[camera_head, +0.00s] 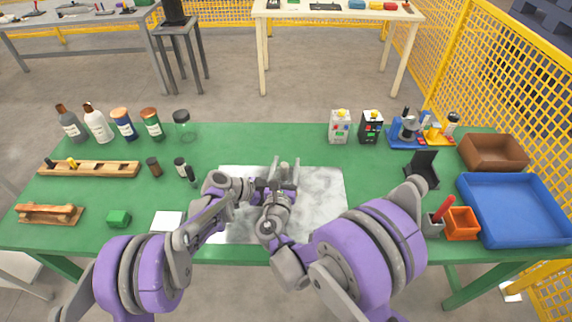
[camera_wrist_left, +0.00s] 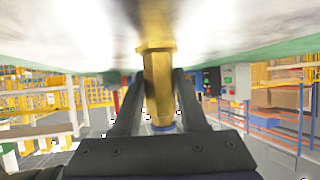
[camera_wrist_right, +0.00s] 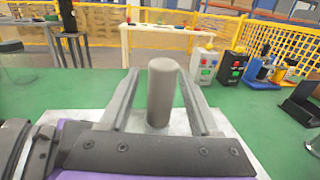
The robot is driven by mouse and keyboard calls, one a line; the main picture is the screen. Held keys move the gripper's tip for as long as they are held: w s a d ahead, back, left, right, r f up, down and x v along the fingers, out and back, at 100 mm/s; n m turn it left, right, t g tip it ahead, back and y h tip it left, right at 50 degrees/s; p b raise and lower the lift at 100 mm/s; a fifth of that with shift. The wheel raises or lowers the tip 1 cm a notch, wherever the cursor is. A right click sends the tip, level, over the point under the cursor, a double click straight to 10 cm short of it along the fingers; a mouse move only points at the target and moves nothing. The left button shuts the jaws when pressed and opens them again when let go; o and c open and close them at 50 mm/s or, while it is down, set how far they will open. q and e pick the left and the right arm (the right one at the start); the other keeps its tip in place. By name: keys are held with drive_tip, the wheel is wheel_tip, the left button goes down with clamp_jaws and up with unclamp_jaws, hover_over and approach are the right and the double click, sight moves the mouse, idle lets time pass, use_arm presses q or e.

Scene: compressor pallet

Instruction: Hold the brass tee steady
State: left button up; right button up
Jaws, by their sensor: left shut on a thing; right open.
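The brass tee (camera_wrist_left: 158,80) shows in the left wrist view as a gold-coloured upright piece with a wider collar. My left gripper (camera_wrist_left: 156,88) is shut on it, one finger on each side. In the head view my left gripper (camera_head: 262,190) is over the pale mat, and the tee is hidden or too small to make out there. My right gripper (camera_head: 284,170) is open beside the left one. In the right wrist view a grey round-topped cylinder (camera_wrist_right: 162,92) stands between the fingers of my right gripper (camera_wrist_right: 160,76), with gaps at both sides.
The grey-white mat (camera_head: 325,205) lies on the green table (camera_head: 245,145). Bottles (camera_head: 98,122) and a wooden rack (camera_head: 90,169) stand at the left. A blue tray (camera_head: 515,208), an orange bin (camera_head: 461,223) and a black stand (camera_head: 422,168) are at the right.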

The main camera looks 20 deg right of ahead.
drive_tip(key=v, duration=1.2)
drive_tip(key=shift+d, duration=0.1)
use_arm(q)
drive_tip(key=o, duration=1.1)
drive_tip(key=shift+c, duration=0.2)
